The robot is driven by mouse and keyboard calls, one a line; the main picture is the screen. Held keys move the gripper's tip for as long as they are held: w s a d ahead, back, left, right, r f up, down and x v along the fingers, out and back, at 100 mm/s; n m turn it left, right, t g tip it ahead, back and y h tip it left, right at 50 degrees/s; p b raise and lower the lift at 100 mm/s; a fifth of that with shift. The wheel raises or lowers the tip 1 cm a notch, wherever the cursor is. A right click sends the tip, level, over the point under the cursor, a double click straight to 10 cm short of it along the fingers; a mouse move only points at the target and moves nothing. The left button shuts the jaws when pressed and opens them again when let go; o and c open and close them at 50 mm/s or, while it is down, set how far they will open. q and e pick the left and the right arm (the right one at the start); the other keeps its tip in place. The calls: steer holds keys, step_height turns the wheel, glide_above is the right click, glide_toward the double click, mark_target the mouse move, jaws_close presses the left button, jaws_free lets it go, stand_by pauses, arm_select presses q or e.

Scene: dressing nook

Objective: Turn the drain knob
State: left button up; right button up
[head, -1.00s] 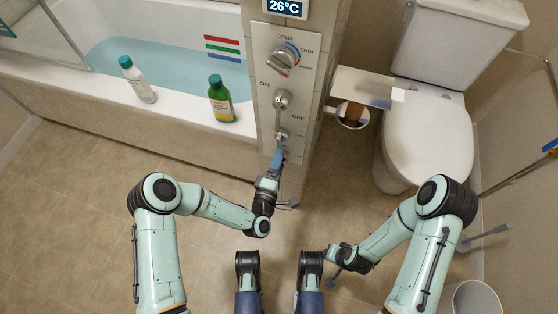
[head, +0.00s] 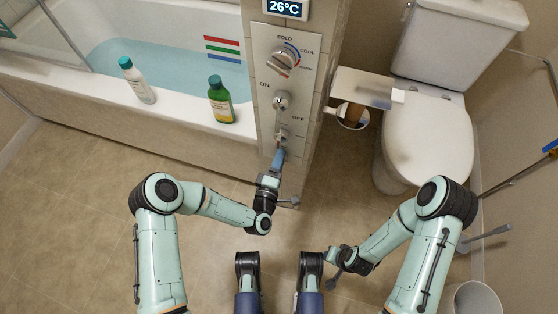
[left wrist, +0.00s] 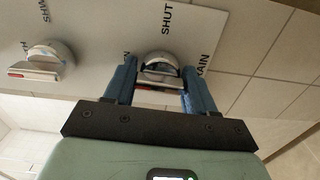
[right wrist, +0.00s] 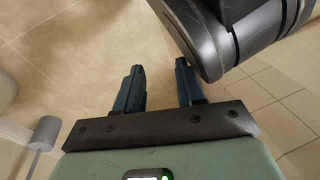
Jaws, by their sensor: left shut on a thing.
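The drain knob (head: 281,136) is the lowest control on the grey wall panel (head: 268,82). In the left wrist view the drain knob (left wrist: 160,70) is a round metal knob with a bar and a red mark, beside the word SHUT and a partly covered DRAIN label. My left gripper (head: 278,157) is shut on it, with one blue finger on each side, as the left wrist view shows (left wrist: 160,88). My right gripper (head: 334,258) is low, away from the panel. Its fingers stand apart and empty in the right wrist view (right wrist: 159,78).
The filled bathtub (head: 185,119) with a white bottle (head: 137,80) and a green bottle (head: 220,100) is left. A toilet (head: 428,140) is right.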

arm_select(q)
steer(key=m+p, duration=0.1)
steer(key=m, duration=0.3)
steer(key=shift+r+m, duration=0.1)
steer(key=shift+m, duration=0.3)
steer(key=m+p, duration=0.1)
steer(key=m, duration=0.8)
steer(key=shift+m, duration=0.3)
steer(key=shift+m+p, duration=0.35)
steer(key=shift+m, duration=1.15)
arm_select(e)
steer(key=shift+t, duration=0.5)
steer(key=shift+w+a+r, duration=0.25)
steer(key=shift+w+r, duration=0.1)
steer(key=shift+r, duration=0.4)
steer(key=shift+w+a+r, duration=0.2)
steer(key=shift+w+r, duration=0.2)
steer(key=shift+r, duration=0.3)
steer(key=shift+w+a+r, duration=0.25)
steer(key=shift+w+r, duration=0.1)
steer(key=shift+r, duration=0.4)
arm_select(q)
steer(key=o, duration=1)
steer(key=shift+o, duration=0.2)
